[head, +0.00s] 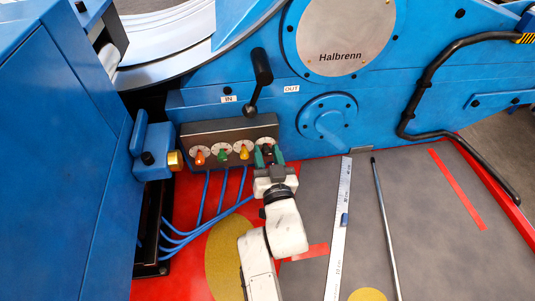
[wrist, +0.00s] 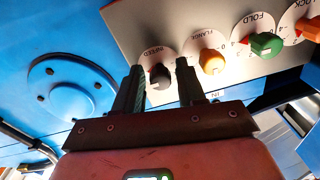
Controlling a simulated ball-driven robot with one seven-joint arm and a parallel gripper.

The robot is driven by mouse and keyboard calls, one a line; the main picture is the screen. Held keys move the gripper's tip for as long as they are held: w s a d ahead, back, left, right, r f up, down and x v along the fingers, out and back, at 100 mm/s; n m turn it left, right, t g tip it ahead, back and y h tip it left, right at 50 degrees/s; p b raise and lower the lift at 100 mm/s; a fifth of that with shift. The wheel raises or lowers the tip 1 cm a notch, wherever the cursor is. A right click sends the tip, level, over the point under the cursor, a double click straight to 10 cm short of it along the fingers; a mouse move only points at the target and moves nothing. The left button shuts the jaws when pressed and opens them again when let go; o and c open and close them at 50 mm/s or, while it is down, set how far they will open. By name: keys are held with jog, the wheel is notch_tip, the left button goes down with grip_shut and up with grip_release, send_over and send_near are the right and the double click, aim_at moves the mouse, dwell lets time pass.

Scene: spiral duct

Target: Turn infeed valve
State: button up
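The infeed valve is a dark knob (wrist: 159,76) on a white dial marked INFEED, upside down in the wrist view. It sits at the right end of the valve panel (head: 222,131), and my fingers partly cover it in the head view. My gripper (head: 268,155) is at this knob. In the wrist view my gripper (wrist: 159,68) is open, with one finger on each side of the knob and gaps showing on both sides. I cannot tell how deep the fingers reach around it.
Orange (head: 199,158), green (head: 221,155) and yellow (head: 244,152) knobs line the panel to the left. Blue hoses (head: 205,195) hang below. A black lever (head: 261,70) rises above the panel. A steel ruler (head: 341,225) and a dark rod (head: 384,225) lie on the right.

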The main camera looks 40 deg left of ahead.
grip_shut()
jog(key=shift+n+b, duration=0.3)
jog(key=shift+n, duration=0.1)
jog(key=n+b, duration=0.1)
jog(key=n, duration=0.1)
jog(key=shift+d+f+n, duration=0.1)
jog(key=shift+n, duration=0.3)
jog(key=n+b, duration=0.1)
jog(key=n, duration=0.3)
jog(key=shift+w, duration=0.1)
jog(key=n+b, duration=0.1)
jog(key=n, duration=0.3)
jog(key=shift+n+h, duration=0.4)
jog(key=n, duration=0.4)
jog(key=shift+n, duration=0.4)
